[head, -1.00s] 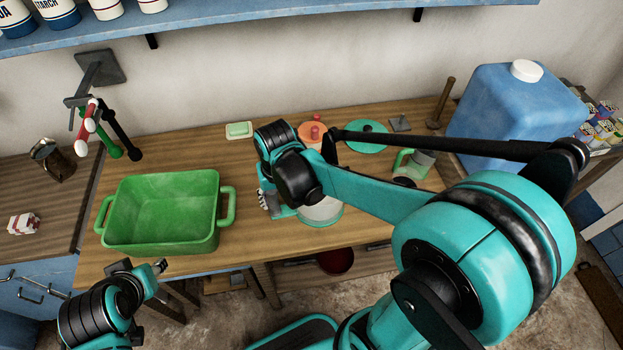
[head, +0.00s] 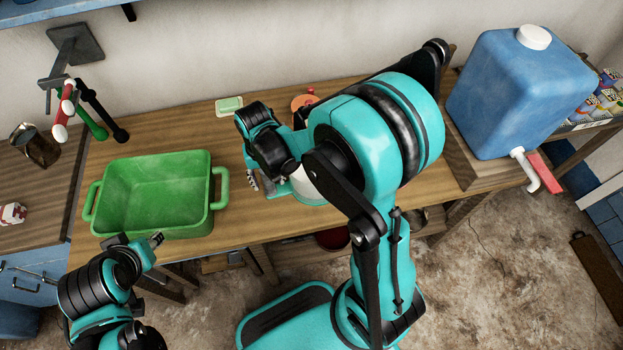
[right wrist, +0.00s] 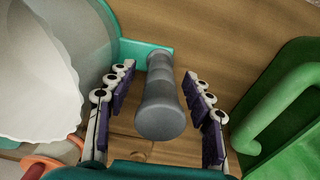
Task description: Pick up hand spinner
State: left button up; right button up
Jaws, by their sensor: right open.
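The hand spinner, with a pale drum (head: 308,187) and teal parts, stands on the wooden table, largely hidden behind my right arm in the head view. In the right wrist view its grey cylindrical handle (right wrist: 160,110) projects from a teal bracket. My right gripper (head: 264,184) is at the spinner's left side. In the right wrist view its open fingers (right wrist: 158,78) lie on either side of the handle, with visible gaps. My left gripper (head: 156,241) is by the table's front edge, away from the spinner; its jaw state is unclear.
A green basin (head: 160,195) stands left of the spinner; its handle (right wrist: 265,115) is close to my right fingers. A soap dish (head: 229,106) and an orange item (head: 303,101) lie behind. A blue canister (head: 515,90) stands at the right.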

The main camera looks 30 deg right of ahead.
jog(key=shift+f, duration=0.9)
jog(key=shift+r, duration=0.1)
jog(key=shift+c, duration=0.3)
grip_shut()
jog(key=shift+s, duration=0.1)
